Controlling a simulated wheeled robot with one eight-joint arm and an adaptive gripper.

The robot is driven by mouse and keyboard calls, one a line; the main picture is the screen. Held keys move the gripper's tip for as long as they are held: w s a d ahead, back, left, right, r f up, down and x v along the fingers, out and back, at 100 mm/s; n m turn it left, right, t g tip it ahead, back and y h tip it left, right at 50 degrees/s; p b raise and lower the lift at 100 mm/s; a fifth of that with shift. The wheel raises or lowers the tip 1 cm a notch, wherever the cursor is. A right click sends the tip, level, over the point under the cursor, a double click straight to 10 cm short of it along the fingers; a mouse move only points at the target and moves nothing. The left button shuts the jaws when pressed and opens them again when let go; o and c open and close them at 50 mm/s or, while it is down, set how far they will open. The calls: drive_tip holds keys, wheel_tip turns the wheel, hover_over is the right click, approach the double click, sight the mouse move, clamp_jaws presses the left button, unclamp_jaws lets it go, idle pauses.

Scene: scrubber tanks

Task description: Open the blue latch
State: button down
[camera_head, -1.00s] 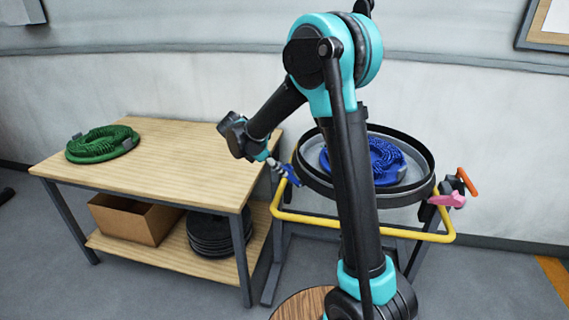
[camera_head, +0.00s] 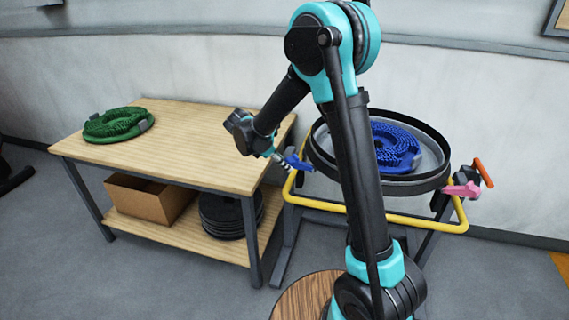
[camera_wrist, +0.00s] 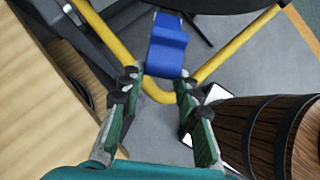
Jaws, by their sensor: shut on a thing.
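The blue latch (camera_head: 299,163) is on the left side of the round black-rimmed tank (camera_head: 431,184), near the yellow rail. In the wrist view the blue latch (camera_wrist: 167,45) is a block-shaped handle straight ahead of the fingers. My gripper (camera_head: 285,164) reaches it from the left, beside the table. In the wrist view my gripper (camera_wrist: 161,78) has its two green-sided fingers on either side of the latch's near end, shut on it. How far the latch is turned is hard to tell.
The yellow rail (camera_wrist: 228,48) runs close around the latch. A wooden table (camera_head: 190,150) with a green ring pad (camera_head: 117,124) stands left. A wooden barrel (camera_wrist: 255,125) is at the right in the wrist view. A pink latch (camera_head: 462,190) is on the tank's right side.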

drive_tip(key=shift+s+a+f, duration=0.1)
drive_tip(key=c, duration=1.1)
unclamp_jaws()
drive_tip(key=v, duration=1.2)
drive_tip(key=s+d+f+m+y, duration=0.25)
drive_tip(key=s+d+m, duration=0.25)
drive_tip(key=d, duration=0.3)
drive_tip(key=s+d+f+m+y, duration=0.1)
drive_tip(key=s+d+f+m, duration=0.3)
drive_tip(key=d, duration=0.5)
drive_tip(key=s+d+f+m+y, duration=0.1)
drive_tip(key=s+d+f+m, duration=0.2)
drive_tip(key=s+m, duration=0.3)
drive_tip(key=s+d+f+m+t+y, duration=0.1)
drive_tip(key=s+d+f+m+y, duration=0.1)
drive_tip(key=s+m, duration=0.5)
drive_tip(key=shift+s+d+f, duration=0.35)
drive_tip(key=shift+d+f, duration=0.15)
drive_tip(key=shift+f, duration=0.15)
